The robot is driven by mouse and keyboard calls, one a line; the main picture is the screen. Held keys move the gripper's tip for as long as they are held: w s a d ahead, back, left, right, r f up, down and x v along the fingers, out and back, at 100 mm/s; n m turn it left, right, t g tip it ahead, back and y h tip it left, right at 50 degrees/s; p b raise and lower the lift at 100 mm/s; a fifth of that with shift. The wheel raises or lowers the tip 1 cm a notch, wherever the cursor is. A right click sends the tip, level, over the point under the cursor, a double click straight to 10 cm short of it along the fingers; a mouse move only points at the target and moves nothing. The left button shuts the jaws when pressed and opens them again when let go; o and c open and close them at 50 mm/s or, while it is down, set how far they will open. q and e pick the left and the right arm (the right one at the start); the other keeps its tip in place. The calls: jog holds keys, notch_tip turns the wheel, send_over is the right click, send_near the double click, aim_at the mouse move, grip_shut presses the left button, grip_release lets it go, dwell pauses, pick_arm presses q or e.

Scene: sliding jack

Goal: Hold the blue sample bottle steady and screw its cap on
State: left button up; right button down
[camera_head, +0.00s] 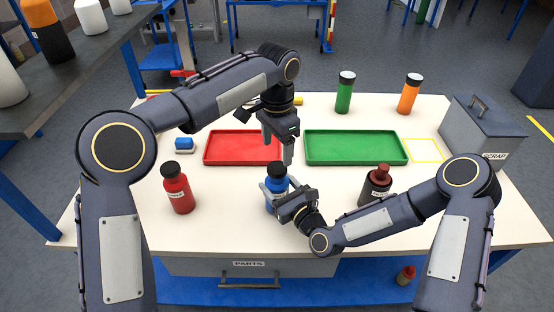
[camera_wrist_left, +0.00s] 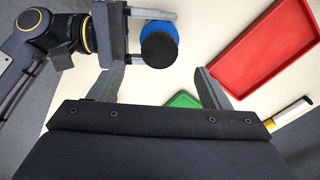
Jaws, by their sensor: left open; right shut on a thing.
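The blue sample bottle (camera_head: 272,201) stands upright near the front middle of the table. Its black cap (camera_head: 277,169) sits on top of it; how tightly it is seated cannot be told. My right gripper (camera_head: 273,188) is shut around the bottle's body from the right. My left gripper (camera_head: 277,152) is open and empty, pointing down above and slightly behind the cap, apart from it. In the left wrist view the cap (camera_wrist_left: 159,49) and blue bottle (camera_wrist_left: 158,27) show at the top, beyond the open left fingers (camera_wrist_left: 165,85).
A red tray (camera_head: 225,162) and a green tray (camera_head: 355,162) lie behind. A red bottle (camera_head: 178,190) stands left, a dark bottle (camera_head: 374,187) right. Green (camera_head: 344,94) and orange (camera_head: 409,96) bottles stand at the back. A scrap bin (camera_head: 482,133) is at right.

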pick_arm(q)
notch_tip(320, 180, up, 5)
dwell(0.3)
pick_arm(e)
jog(key=shift+c, duration=1.5)
grip_release()
jog(key=b+v, duration=0.1)
jog(key=v, duration=0.5)
jog(key=shift+s+d+f, duration=0.15)
jog(key=shift+s+d, duration=0.05)
jog(key=shift+s+d+b, duration=0.3)
jog(key=shift+s, duration=0.25)
pick_arm(q)
jog(key=shift+f, duration=0.85)
